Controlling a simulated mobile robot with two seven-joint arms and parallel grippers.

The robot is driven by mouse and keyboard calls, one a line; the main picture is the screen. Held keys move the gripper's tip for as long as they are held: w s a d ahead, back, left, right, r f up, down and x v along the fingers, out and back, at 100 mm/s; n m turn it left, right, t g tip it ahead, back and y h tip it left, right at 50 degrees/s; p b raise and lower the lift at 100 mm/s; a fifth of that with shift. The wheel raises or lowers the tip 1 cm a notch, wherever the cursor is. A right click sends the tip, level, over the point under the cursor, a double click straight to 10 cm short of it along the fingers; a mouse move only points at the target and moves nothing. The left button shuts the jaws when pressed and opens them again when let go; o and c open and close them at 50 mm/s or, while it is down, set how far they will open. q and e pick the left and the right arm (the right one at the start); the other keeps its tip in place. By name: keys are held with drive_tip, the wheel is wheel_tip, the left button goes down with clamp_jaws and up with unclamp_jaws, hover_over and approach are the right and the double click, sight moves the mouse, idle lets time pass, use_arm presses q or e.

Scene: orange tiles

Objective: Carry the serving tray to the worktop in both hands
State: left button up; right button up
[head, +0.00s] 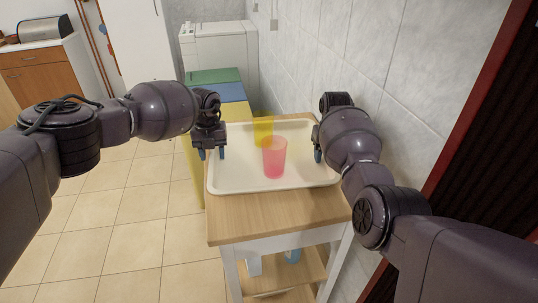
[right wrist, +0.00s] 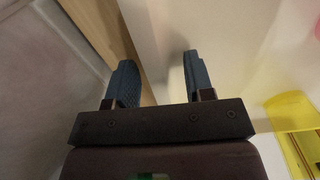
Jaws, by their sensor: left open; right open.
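The cream serving tray (head: 232,178) lies flat on a small wooden-topped trolley (head: 235,229). A translucent pink cup (head: 274,158) and a yellow cup (head: 263,130) stand upright on the tray. My left gripper (head: 211,153) is open at the tray's left rim, fingers pointing down. My right gripper (head: 318,146) is at the tray's right rim, partly hidden by its arm. In the right wrist view the right gripper (right wrist: 157,78) is open, with the pale tray rim between its fingers. I cannot tell whether either gripper touches the rim.
A wood-fronted cabinet with a pale worktop (head: 62,43) stands at the far left, a metallic appliance (head: 44,29) on it. Green and blue blocks (head: 213,76) and a white unit (head: 220,45) stand behind the trolley. A tiled wall is close on the right. Floor at left is clear.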

use_arm(q)
drive_tip(key=shift+c, duration=0.2)
clamp_jaws()
use_arm(e)
clamp_jaws()
use_arm(q)
drive_tip(key=shift+r, duration=0.1)
use_arm(e)
drive_tip(key=shift+r, duration=0.15)
